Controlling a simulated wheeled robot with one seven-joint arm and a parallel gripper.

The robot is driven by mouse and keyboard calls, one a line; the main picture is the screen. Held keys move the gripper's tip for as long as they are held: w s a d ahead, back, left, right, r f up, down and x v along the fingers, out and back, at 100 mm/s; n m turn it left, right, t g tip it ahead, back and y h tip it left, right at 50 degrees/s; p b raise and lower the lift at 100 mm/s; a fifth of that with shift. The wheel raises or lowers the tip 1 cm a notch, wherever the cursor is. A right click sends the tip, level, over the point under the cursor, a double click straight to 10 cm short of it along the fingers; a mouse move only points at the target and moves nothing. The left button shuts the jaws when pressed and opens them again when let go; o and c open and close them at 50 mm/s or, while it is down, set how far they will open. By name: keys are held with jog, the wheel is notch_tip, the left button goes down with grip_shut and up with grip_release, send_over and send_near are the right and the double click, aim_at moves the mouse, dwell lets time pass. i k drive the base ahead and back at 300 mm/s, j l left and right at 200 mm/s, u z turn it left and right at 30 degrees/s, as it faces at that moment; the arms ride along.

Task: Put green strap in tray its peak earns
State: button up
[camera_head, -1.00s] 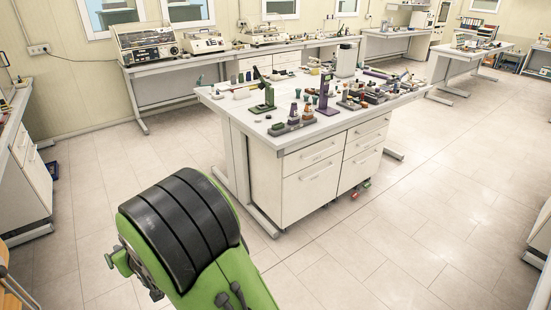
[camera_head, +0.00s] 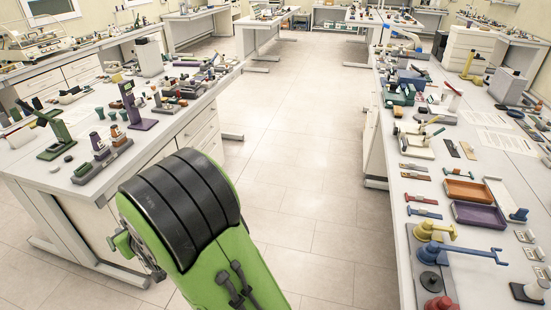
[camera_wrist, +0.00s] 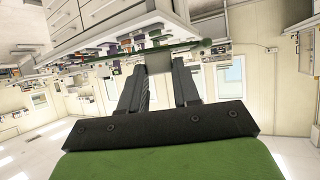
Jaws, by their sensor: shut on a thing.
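In the wrist view my gripper (camera_wrist: 158,64) is shut on a long thin green strap (camera_wrist: 188,47), held crosswise at the fingertips and sticking out to both sides. The gripper and the held strap are outside the head view. On the right bench in the head view lie an orange tray (camera_head: 466,190) and, just in front of it, a purple tray (camera_head: 479,216). A pale tray-like piece (camera_head: 503,197) lies to their right; I cannot tell what it is.
Several straps (camera_head: 416,197) lie left of the trays. A yellow device (camera_head: 433,230), a blue cranked device (camera_head: 470,250) and a red one (camera_head: 440,303) stand in front on the right bench (camera_head: 397,240). Another cluttered bench (camera_head: 50,180) stands left. The floor aisle (camera_head: 290,160) is clear.

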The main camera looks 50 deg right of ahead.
aim_at(478, 216)
jog(key=i+l+z, duration=0.15)
jog(key=l+z, duration=0.25)
jog(key=i+l+z, duration=0.2)
jog(key=z, duration=0.25)
jog(key=i+l+z, duration=0.25)
jog(key=z, duration=0.15)
jog(key=i+l+z, duration=0.25)
jog(key=z, duration=0.2)
jog(key=i+z, duration=0.55)
jog(key=z, duration=0.3)
